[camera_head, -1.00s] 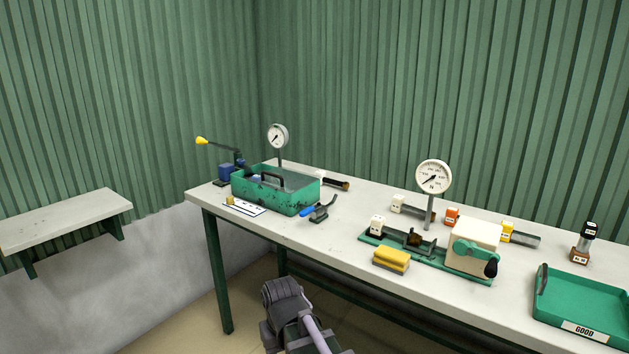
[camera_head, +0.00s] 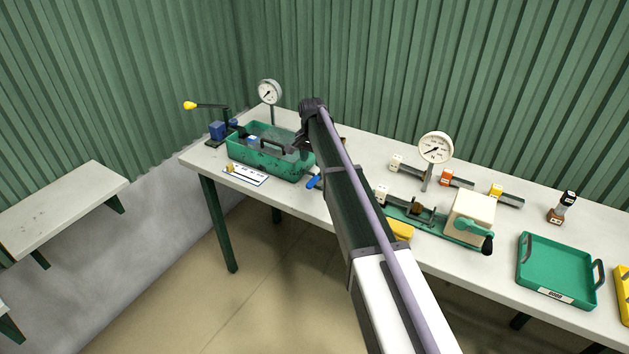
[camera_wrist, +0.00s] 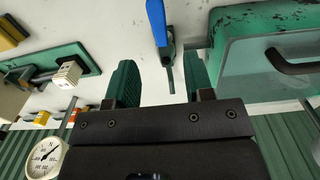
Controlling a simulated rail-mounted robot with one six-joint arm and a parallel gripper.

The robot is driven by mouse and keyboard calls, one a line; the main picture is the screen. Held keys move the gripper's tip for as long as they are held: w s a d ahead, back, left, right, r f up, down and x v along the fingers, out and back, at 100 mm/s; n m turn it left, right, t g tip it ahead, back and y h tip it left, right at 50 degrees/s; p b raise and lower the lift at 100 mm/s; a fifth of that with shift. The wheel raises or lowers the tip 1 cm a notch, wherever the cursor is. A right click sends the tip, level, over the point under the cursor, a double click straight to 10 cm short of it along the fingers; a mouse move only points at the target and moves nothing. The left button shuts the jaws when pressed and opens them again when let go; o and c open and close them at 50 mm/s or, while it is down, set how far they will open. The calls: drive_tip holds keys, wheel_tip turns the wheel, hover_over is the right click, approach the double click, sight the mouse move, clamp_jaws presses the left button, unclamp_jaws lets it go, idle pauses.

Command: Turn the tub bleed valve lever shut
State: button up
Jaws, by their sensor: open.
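The green tub (camera_head: 270,165) stands on the left part of the bench; its side shows at the right of the wrist view (camera_wrist: 262,62). The blue valve lever (camera_head: 313,183) is by the tub's front right corner, and my arm hides the rest of the valve in the head view. In the wrist view the blue lever (camera_wrist: 156,20) points to the top edge, with its grey valve body (camera_wrist: 168,52) below. My gripper (camera_wrist: 161,75) is open and empty, its green fingers on either side of the grey part. I cannot tell the height gap.
A dial gauge (camera_head: 270,92) and a pump with a yellow-ended handle (camera_head: 190,105) stand by the tub. A white card (camera_head: 246,175) lies in front. To the right are a clamp fixture (camera_head: 470,217), a second gauge (camera_head: 436,148) and a green tray (camera_head: 557,268).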

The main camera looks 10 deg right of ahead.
sight(313, 181)
wheel_tip(313, 181, down, 9)
drive_tip(key=b, duration=0.7)
drive_tip(key=shift+s+b, duration=0.1)
drive_tip(key=shift+b, duration=0.3)
drive_tip(key=shift+r, duration=0.15)
clamp_jaws()
